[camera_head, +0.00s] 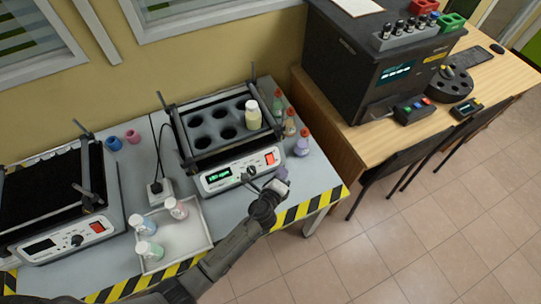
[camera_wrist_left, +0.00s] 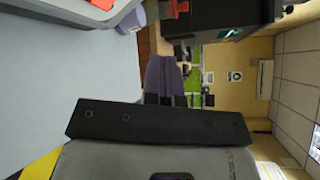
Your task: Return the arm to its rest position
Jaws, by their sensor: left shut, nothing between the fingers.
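My left arm comes in from the bottom left in the head view and reaches over the table's striped front edge. My left gripper (camera_head: 279,183) is at its end, just in front of the shaker's control panel. It is shut and empty. In the left wrist view its fingers (camera_wrist_left: 163,80) are together with nothing between them. My right gripper is in neither view.
The shaker (camera_head: 215,180) holds one bottle (camera_head: 253,115) in its rack. Bottles with red caps (camera_head: 302,143) stand to its right. A white tray (camera_head: 205,213) with several bottles lies left of my arm. A wooden desk (camera_head: 345,145) carries a black machine (camera_head: 365,70).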

